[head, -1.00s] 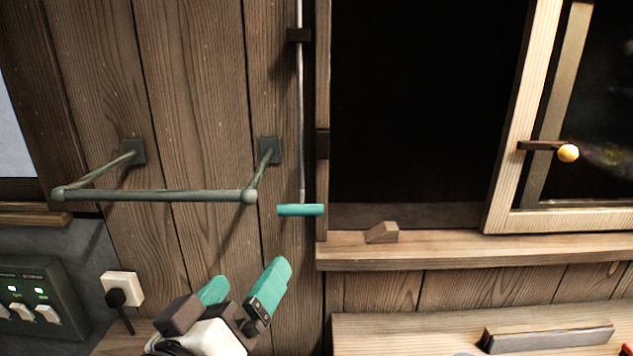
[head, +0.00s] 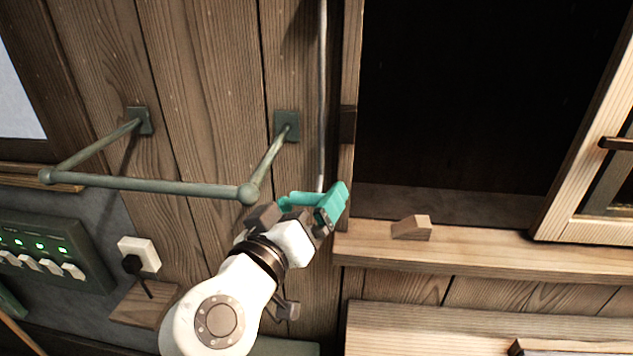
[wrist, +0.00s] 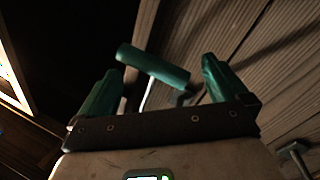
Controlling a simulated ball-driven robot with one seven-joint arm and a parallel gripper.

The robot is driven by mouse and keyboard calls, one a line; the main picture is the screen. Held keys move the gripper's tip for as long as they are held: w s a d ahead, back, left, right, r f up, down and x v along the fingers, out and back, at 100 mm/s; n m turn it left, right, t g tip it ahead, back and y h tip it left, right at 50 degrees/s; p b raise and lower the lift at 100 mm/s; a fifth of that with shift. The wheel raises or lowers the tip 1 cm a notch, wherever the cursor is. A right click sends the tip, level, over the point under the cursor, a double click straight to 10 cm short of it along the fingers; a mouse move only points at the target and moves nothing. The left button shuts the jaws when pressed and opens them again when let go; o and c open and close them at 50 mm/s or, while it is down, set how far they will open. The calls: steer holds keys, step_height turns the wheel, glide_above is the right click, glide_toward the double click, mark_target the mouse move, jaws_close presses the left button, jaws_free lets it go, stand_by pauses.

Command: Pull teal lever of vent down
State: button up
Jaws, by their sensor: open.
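The vent's teal lever is a short crossbar (wrist: 153,65) on a thin metal rod. In the wrist view it lies across the gap between my fingertips, apart from both as far as I can see. My gripper (wrist: 158,70) is open, with one teal finger on each side. In the head view my gripper (head: 314,199) is at the rod's lower end (head: 322,150). There the crossbar is hard to separate from my teal fingers and is at least partly hidden.
A green rail (head: 150,187) juts from the plank wall, its right corner close to my gripper. The window sill (head: 480,245) carries a wooden wedge (head: 412,228). A switch box (head: 45,250) and a plug socket (head: 140,252) are at the lower left. The window opening is dark.

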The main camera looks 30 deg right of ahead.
steer(key=shift+p+x, duration=0.45)
steer(key=shift+x, duration=1.3)
steer(key=shift+c, duration=0.3)
